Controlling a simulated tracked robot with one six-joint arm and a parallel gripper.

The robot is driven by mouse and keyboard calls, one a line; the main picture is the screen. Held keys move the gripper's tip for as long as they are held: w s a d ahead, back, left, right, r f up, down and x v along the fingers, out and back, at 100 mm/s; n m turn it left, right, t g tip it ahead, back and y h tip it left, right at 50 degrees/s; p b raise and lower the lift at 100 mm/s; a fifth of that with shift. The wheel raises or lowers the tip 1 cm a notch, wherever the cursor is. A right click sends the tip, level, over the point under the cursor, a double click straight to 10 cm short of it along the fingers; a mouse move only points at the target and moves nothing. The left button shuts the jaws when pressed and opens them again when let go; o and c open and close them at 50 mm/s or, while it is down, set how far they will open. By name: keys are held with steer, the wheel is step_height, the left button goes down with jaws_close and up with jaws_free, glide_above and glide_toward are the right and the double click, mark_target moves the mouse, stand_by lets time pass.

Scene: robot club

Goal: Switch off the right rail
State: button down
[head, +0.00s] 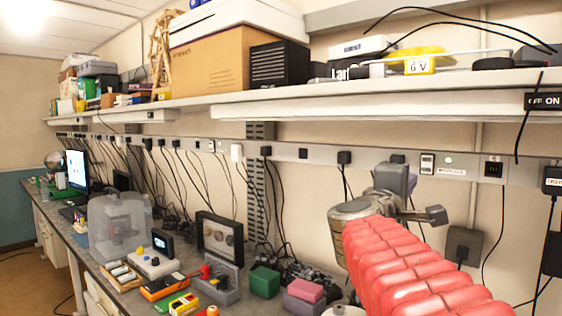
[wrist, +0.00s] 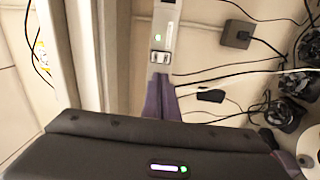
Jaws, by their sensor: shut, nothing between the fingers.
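The right rail (head: 468,171) is a grey strip of sockets along the wall under the shelf. My gripper (head: 408,182) is shut and empty, left of and a little below the switch in the head view. In the wrist view its purple fingers (wrist: 160,98) point at the rail just below the switch. I cannot tell whether they touch the rail or which way the rocker is tipped.
An OFF/ON sign (head: 545,101) hangs at the shelf's right edge. Black plugs (head: 344,157) and cables hang from the rail. The bench (head: 60,222) is crowded with kits and boxes.

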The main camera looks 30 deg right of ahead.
mark_target(427, 159)
steer(key=shift+d+r, duration=0.1)
steer(key=shift+r, duration=0.3)
steer(key=shift+d, duration=0.1)
steer(key=x, duration=1.4)
steer(key=shift+r, duration=0.1)
steer(key=shift+w+r, duration=0.1)
stand_by(0.3)
steer(key=r+v, duration=0.3)
steer(key=v, duration=1)
steer(key=shift+a, duration=0.45)
